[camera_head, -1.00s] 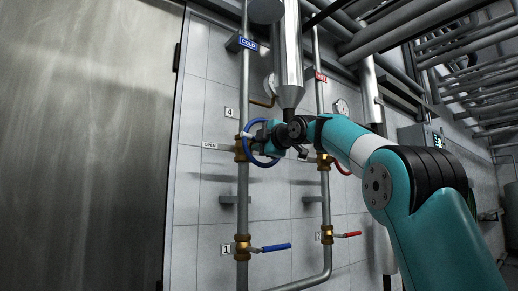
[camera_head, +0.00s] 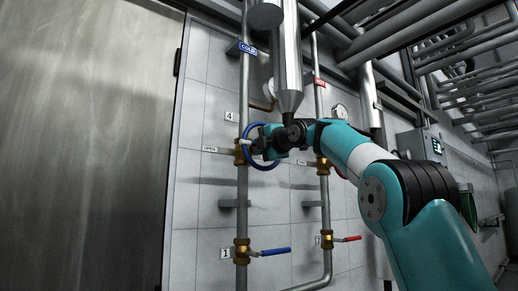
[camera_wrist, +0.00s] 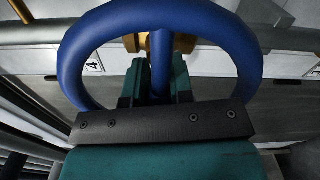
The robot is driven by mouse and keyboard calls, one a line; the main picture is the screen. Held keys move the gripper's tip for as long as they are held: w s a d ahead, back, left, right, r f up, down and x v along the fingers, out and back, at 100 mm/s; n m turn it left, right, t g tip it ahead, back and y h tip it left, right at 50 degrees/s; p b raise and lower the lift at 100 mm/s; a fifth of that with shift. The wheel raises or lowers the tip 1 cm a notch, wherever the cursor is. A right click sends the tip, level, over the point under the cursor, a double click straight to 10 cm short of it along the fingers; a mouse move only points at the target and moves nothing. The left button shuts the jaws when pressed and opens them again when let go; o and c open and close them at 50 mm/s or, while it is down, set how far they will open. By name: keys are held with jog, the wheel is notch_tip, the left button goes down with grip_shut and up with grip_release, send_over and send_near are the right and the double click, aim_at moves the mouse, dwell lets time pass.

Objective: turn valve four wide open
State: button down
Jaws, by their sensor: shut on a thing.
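Valve four is a blue handwheel (camera_head: 259,166) on a brass body (camera_head: 239,151) on the left, vertical pipe. A "4" label (camera_head: 230,116) is on the wall above it and an "OPEN" tag (camera_head: 210,149) stands left of it. My gripper (camera_head: 258,146) is at the wheel. In the wrist view the wheel's rim (camera_wrist: 73,60) arches around my gripper (camera_wrist: 159,78). Its two teal fingers are shut on the wheel's blue spoke (camera_wrist: 159,48). The lower rim is hidden behind the gripper there.
A blue lever valve (camera_head: 270,251) marked 1 and a red lever valve (camera_head: 345,239) marked 2 are below. A brass valve (camera_head: 322,166) is on the right pipe, partly behind my arm. A metal vessel (camera_head: 289,60) hangs just above my wrist. A metal door (camera_head: 85,150) is at left.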

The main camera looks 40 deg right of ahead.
jog(key=c, duration=1)
grip_release()
jog(key=shift+a, duration=0.1)
jog(key=shift+s+d+b, duration=0.2)
jog(key=shift+s+b, duration=0.85)
jog(key=shift+s, duration=3.3)
jog(key=shift+s+d+b, duration=0.15)
jog(key=shift+s+b, duration=0.9)
jog(key=shift+s, duration=3.3)
